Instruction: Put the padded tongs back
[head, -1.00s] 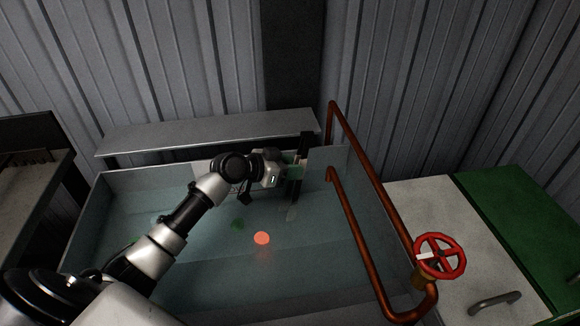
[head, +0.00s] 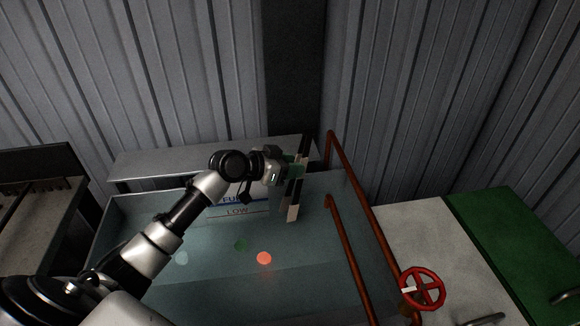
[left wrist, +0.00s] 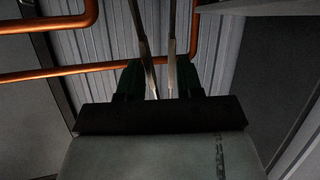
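My left gripper (head: 292,172) has green fingers and is shut on the padded tongs (head: 293,204), near the far right corner of the water tank. The tongs are long, dark and steeply tilted, with pale pads at the lower end. That end hangs over the tank, and I cannot tell whether it touches the water. In the left wrist view the tongs' two arms (left wrist: 171,50) run up between the green fingers (left wrist: 160,85). My right gripper is out of view.
The tank (head: 110,207) holds an orange-red disc (head: 264,258), a green disc (head: 240,245) and a pale disc (head: 181,258). A grey shelf (head: 190,160) runs behind it. A copper pipe (head: 365,205) with a red valve wheel (head: 423,289) borders the right side.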

